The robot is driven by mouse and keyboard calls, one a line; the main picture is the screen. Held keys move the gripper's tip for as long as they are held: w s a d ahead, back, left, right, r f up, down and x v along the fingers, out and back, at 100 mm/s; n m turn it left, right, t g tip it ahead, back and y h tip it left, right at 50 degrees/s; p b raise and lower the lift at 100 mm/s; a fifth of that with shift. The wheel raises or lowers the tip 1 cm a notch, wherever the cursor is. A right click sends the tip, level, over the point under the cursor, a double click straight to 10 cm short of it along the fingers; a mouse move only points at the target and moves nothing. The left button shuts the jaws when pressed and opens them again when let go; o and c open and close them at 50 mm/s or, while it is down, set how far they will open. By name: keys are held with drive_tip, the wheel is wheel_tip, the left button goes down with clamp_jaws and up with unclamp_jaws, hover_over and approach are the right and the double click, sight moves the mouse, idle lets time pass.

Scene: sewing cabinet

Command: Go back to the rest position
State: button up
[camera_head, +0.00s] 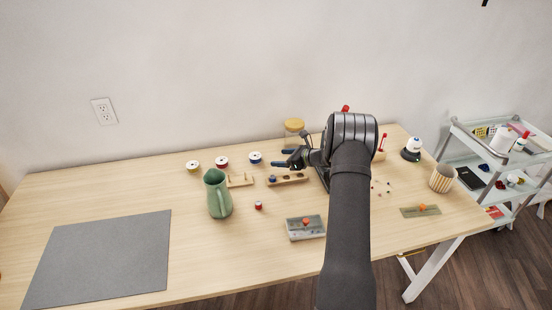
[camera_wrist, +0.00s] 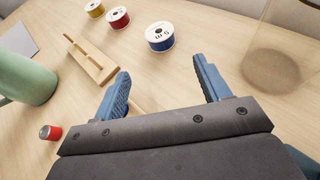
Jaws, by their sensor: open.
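My gripper (camera_head: 288,158) hangs over the back middle of the wooden table, at the end of my dark arm. In the wrist view my gripper (camera_wrist: 160,92) shows two blue fingers spread wide apart with nothing between them. A wooden block (camera_head: 287,179) with small dark items on it lies just below the gripper in the head view. In the wrist view it is mostly hidden behind the gripper. A spool with a blue band (camera_wrist: 160,36) stands on the table beyond the fingers.
A green pitcher (camera_head: 218,194), a wooden peg rack (camera_head: 239,180) and a small red spool (camera_head: 258,205) stand left of the gripper. A glass jar (camera_head: 294,125) stands behind it. A grey box (camera_head: 305,228) lies in front. The grey mat (camera_head: 100,258) at left is bare.

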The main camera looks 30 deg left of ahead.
sight(260, 158)
idle(0.3)
drive_tip(key=x, duration=1.2)
drive_tip(key=shift+s, duration=0.1)
wheel_tip(260, 158, up, 2)
drive_tip(key=shift+r, duration=0.9)
